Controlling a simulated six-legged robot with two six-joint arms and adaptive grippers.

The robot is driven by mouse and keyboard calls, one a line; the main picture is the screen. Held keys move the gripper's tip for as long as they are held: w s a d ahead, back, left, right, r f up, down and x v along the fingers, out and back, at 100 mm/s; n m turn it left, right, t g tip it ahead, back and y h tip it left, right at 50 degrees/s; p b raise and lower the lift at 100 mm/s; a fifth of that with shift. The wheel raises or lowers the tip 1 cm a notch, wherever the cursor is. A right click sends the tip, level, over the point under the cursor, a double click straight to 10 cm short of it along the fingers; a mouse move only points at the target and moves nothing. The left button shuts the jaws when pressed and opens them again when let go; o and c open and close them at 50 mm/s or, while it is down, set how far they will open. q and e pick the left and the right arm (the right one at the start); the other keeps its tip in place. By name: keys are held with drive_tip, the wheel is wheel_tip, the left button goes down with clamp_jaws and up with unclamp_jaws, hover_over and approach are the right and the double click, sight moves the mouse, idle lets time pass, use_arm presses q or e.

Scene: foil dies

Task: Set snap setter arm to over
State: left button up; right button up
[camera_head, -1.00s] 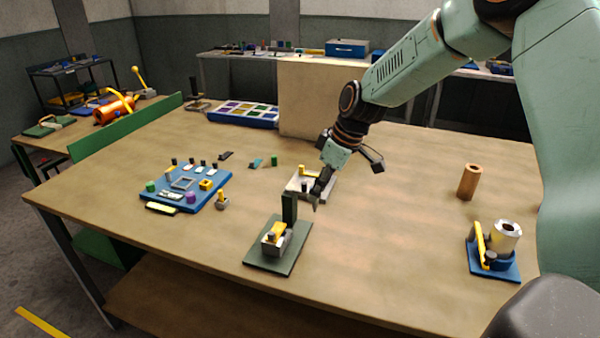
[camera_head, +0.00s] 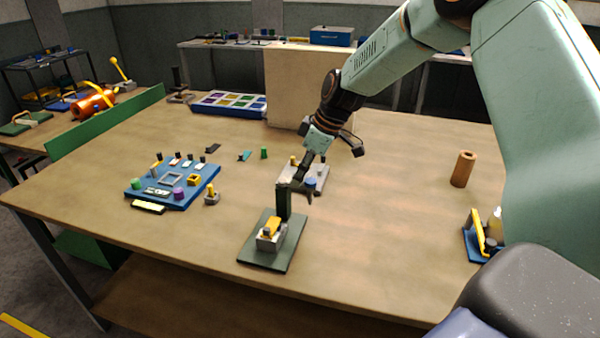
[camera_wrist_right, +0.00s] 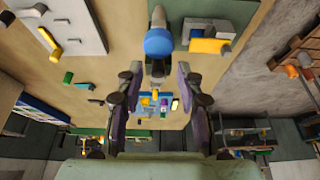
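The snap setter has a dark green base (camera_head: 286,258), an upright dark post (camera_head: 283,200) and a grey block with a yellow piece (camera_head: 270,230), at the front middle of the bench in the head view. A blue knob (camera_head: 310,183) shows behind the post. In the right wrist view the blue knob (camera_wrist_right: 158,42) is close ahead, on a dark grey stem, beside the block with the yellow piece (camera_wrist_right: 208,45). My right gripper (camera_head: 330,172) is open, its fingers (camera_wrist_right: 158,82) spread with the knob centred just beyond the tips. Contact is not visible. My left gripper is out of view.
A pale plate with a yellow part (camera_head: 291,178) lies close behind the setter. A blue board (camera_head: 150,191) with small parts is at left. A tan panel (camera_head: 290,90) stands behind. A wooden cylinder (camera_head: 462,169) and a blue fixture (camera_head: 476,242) are at right.

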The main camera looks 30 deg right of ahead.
drive_tip(key=shift+s+f, duration=0.1)
drive_tip(key=shift+s, duration=0.1)
drive_tip(key=shift+w+f, duration=0.15)
drive_tip(key=shift+w, duration=0.4)
drive_tip(key=shift+c, duration=0.8)
drive_tip(key=shift+a, duration=0.1)
drive_tip(key=shift+c, duration=0.8)
drive_tip(key=shift+s, duration=0.3)
drive_tip(key=c, duration=0.3)
clamp_jaws()
